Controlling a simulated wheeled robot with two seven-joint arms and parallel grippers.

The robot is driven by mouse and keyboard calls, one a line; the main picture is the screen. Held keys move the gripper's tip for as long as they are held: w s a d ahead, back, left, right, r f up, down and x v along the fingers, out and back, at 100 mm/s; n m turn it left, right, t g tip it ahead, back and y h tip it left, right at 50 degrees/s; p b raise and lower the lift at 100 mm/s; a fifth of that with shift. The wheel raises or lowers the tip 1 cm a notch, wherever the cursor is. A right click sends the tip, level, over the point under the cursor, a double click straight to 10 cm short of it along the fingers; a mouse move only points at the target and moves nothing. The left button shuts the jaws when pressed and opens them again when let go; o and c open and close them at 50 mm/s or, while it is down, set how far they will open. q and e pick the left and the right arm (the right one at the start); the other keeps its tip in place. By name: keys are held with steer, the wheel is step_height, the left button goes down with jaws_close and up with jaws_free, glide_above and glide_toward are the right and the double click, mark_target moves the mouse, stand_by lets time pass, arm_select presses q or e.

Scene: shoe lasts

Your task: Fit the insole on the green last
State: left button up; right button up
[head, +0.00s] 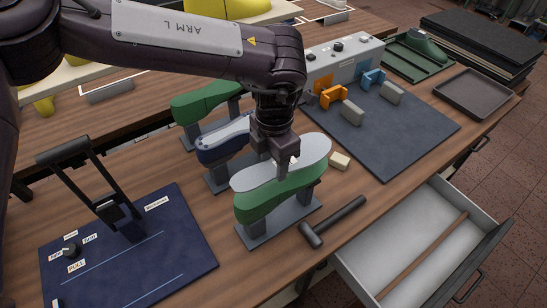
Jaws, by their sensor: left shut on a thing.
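The front green last (262,206) stands on a grey stand, sole side up. A pale grey insole (309,150) lies along its top, roughly lined up with it; I cannot tell whether it touches all along. My left gripper (284,166) comes straight down from above and is shut on the insole near its middle. Its fingers hide part of the insole. A second green last (203,101) stands further back on its own stand. My right gripper is not in view.
A blue last (222,146) stands just behind the front green last. A hammer (330,224) and a small beige block (340,161) lie to its right. A dark blue mat (185,255) with a lever tool is at left. An open drawer (425,235) juts out at front right.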

arm_select(q)
steer(key=shift+f+b, duration=1.55)
steer(key=shift+f, duration=1.2)
steer(key=o, duration=1)
steer(key=shift+o, duration=0.2)
steer(key=shift+r, duration=0.1)
steer(key=shift+r, duration=0.25)
step_height(320, 180, up, 6)
steer(key=shift+r+b, duration=0.2)
steer(key=shift+b, duration=0.85)
steer(key=shift+r, duration=0.4)
